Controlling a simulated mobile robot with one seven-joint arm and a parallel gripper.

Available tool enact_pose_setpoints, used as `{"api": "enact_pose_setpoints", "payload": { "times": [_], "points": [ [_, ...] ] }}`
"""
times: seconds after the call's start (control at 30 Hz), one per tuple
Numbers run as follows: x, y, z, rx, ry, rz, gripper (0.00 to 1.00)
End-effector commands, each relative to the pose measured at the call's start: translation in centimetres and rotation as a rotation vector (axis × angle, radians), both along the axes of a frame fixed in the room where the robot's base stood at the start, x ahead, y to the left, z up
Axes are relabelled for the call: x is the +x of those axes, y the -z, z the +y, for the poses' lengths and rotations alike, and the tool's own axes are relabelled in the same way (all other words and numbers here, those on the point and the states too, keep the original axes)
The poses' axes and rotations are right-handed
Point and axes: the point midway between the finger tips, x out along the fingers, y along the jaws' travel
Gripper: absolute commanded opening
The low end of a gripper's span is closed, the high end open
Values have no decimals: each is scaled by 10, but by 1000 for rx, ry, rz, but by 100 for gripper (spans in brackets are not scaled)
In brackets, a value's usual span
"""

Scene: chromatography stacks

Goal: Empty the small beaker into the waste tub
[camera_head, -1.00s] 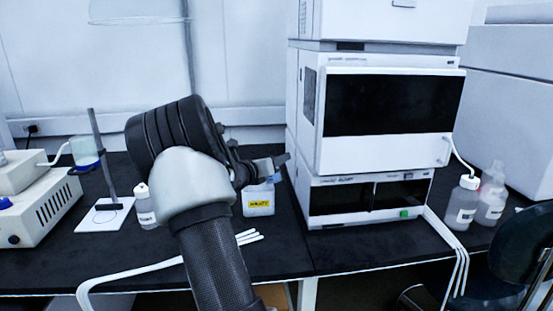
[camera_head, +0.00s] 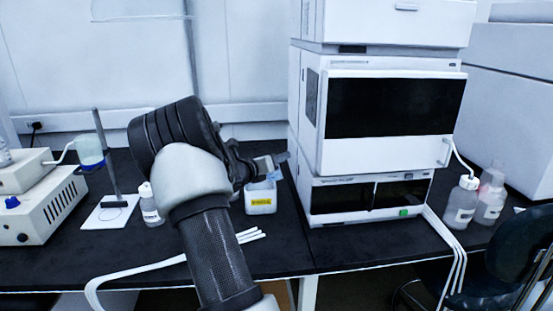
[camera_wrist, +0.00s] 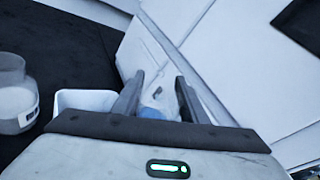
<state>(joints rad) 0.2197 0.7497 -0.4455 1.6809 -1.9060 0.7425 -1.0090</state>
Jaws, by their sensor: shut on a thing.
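The waste tub (camera_head: 261,201) is a small white open container with a yellow label. It stands on the black bench, left of the instrument stack. My gripper (camera_head: 272,162) is above the tub's rim, close to the stack's left side. In the wrist view my gripper (camera_wrist: 160,82) is shut on the small beaker (camera_wrist: 152,112), a clear vessel with a bluish patch low between the fingers. Its tilt and contents are hard to make out. The tub's white rim (camera_wrist: 75,96) shows left of the fingers, partly hidden by my gripper body.
The white instrument stack (camera_head: 312,150) stands just right of my gripper. A white-capped bottle (camera_head: 151,207) and a stand with a white base (camera_head: 104,215) are on the left. White tubes (camera_head: 140,270) lie along the bench front. More bottles (camera_head: 461,203) stand at right.

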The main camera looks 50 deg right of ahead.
Motion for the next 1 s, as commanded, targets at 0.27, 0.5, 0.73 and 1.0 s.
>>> {"api": "enact_pose_setpoints", "payload": {
  "times": [0.27,0.5,0.73,1.0],
  "points": [
    [1,-2,0,2,1,16,15],
    [2,-2,-1,7,0,49,15],
    [2,-1,-1,12,1,79,15],
    [2,2,-1,16,0,99,15]
  ]
}}
